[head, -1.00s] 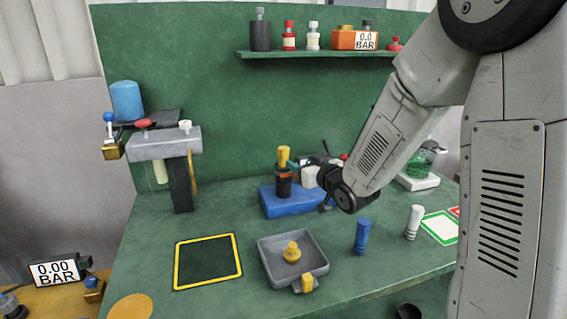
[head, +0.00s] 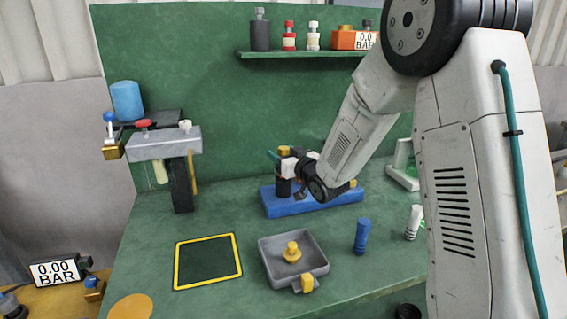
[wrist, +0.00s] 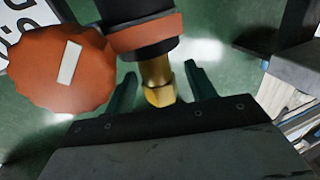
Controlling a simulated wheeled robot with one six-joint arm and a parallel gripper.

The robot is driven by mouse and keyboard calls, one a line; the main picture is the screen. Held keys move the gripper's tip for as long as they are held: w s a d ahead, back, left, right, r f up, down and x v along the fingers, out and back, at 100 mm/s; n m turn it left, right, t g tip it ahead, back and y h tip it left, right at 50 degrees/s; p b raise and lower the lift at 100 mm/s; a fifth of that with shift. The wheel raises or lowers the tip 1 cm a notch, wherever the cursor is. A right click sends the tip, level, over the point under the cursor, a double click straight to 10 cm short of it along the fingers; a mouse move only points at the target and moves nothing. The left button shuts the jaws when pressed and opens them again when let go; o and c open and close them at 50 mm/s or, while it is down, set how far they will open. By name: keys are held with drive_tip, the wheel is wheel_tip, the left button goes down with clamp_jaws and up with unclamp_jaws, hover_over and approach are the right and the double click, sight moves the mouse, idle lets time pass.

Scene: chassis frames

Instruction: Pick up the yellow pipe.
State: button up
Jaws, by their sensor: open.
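The yellow pipe (head: 285,150) stands upright in a dark fitting (head: 283,188) on a long blue base (head: 310,207) at the back of the green bench. In the wrist view the yellow pipe (wrist: 158,82) comes out of the dark fitting (wrist: 145,42), which has an orange band. My gripper (head: 280,162) is at the pipe's height and hides part of it in the head view. In the wrist view my gripper (wrist: 160,84) is open, with one teal finger on each side of the pipe. Gaps show between fingers and pipe.
An orange knob (wrist: 62,68) is close to the left finger in the wrist view. A grey tray (head: 268,272) holding a yellow piece, a blue peg (head: 361,237) and a white peg (head: 413,222) stand in front. A yellow-edged dark square (head: 208,284) is empty.

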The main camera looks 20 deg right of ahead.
drive_tip(key=c, duration=1.1)
